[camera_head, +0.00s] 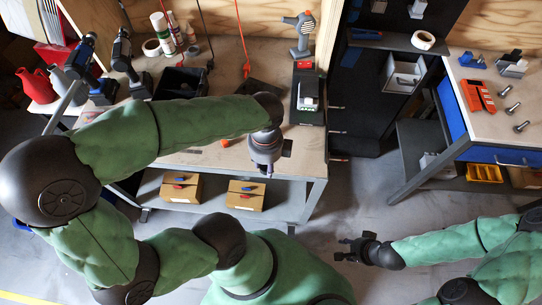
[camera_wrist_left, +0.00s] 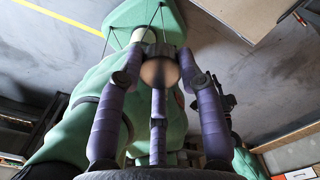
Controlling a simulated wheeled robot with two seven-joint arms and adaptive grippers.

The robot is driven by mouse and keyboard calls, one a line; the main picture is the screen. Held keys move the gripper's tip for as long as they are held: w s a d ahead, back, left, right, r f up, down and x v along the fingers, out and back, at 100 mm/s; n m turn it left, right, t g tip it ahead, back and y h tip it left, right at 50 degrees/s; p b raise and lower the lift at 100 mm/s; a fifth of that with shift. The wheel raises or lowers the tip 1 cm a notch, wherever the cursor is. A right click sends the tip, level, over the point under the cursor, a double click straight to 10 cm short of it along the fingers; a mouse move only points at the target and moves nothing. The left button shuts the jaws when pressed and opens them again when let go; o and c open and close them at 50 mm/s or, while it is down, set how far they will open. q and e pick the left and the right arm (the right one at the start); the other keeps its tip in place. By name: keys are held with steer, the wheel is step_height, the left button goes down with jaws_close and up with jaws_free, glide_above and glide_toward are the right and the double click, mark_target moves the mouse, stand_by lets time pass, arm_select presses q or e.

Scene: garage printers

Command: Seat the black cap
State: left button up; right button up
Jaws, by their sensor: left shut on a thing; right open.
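My left gripper (camera_head: 267,165) reaches over the front right part of the workbench, pointing down past its wrist. In the left wrist view its purple-grey fingers (camera_wrist_left: 160,72) close around a small rounded thing with a tan face and a dark edge. I take this to be the black cap (camera_wrist_left: 160,50), but its shape is mostly hidden by the fingers. In the head view a small dark piece shows beside the fingers; I cannot tell whether it is part of the held thing. My right gripper (camera_head: 352,249) is open and empty, low over the floor. The cap's seat cannot be made out.
The workbench (camera_head: 225,55) carries drills, bottles, a black bin (camera_head: 181,83) and a black tray with a white item (camera_head: 308,93). Two cardboard boxes (camera_head: 180,187) sit on its lower shelf. A second bench (camera_head: 520,95) with clamps and bolts stands right.

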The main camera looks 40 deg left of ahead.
arm_select(q)
steer(key=shift+a+r, duration=0.2)
steer(key=shift+r, duration=0.05)
steer(key=w+a+r+p, duration=0.2)
steer(key=w+a+p, duration=0.45)
steer(key=a, duration=0.45)
steer(key=w+a+f+p, duration=0.2)
steer(key=a+f+p, duration=0.1)
steer(key=a, duration=1.1)
steer(key=shift+f+p, duration=0.15)
steer(key=shift+p, duration=0.4)
steer(key=shift+d, duration=0.1)
